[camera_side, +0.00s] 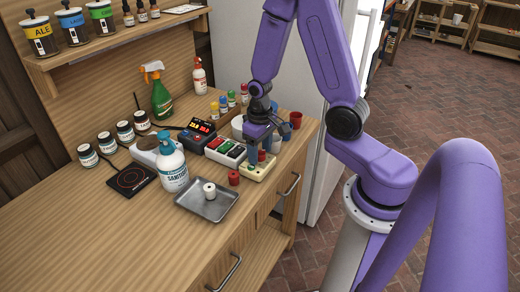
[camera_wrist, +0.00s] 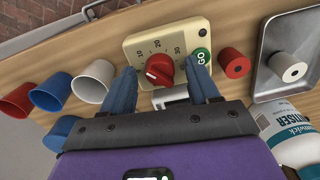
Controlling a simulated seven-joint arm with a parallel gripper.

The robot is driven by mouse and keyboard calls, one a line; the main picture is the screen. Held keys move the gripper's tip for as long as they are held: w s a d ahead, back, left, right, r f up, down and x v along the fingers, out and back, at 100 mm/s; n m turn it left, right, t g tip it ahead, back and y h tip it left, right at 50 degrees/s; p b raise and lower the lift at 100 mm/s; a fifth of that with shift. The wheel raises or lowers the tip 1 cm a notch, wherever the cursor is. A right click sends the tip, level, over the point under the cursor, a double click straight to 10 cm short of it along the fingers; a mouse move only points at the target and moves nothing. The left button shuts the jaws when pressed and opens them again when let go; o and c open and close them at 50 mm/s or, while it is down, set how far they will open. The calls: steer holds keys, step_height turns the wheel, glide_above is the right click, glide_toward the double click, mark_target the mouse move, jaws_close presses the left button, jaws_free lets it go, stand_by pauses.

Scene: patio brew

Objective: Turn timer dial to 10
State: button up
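The timer is a cream box (camera_wrist: 136,50) in the wrist view, marked 10, 20 and 30 around a red dial (camera_wrist: 159,69). A green GO button (camera_wrist: 201,57) is on its right side. I cannot tell exactly which mark the dial points to. My gripper (camera_wrist: 163,74) is open, with one blue finger on each side of the dial and visible gaps between. Whether the fingertips are level with the dial is unclear.
In the wrist view, red (camera_wrist: 18,99), blue (camera_wrist: 49,93) and white (camera_wrist: 93,80) cups stand left of the timer. A red cylinder (camera_wrist: 235,65) is close on its right, then a metal tray (camera_wrist: 265,82) with a white cylinder (camera_wrist: 290,68). A sanitizer bottle (camera_side: 171,168) stands behind the tray.

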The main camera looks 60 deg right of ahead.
mark_target(260, 151)
stand_by(0.3)
steer(key=n, duration=0.9)
steer(key=shift+n, duration=0.3)
step_height(260, 151, up, 17)
steer(key=shift+w+r+n, duration=0.15)
steer(key=shift+r+n, duration=0.05)
steer(key=shift+n, duration=0.2)
steer(key=shift+n, duration=0.3)
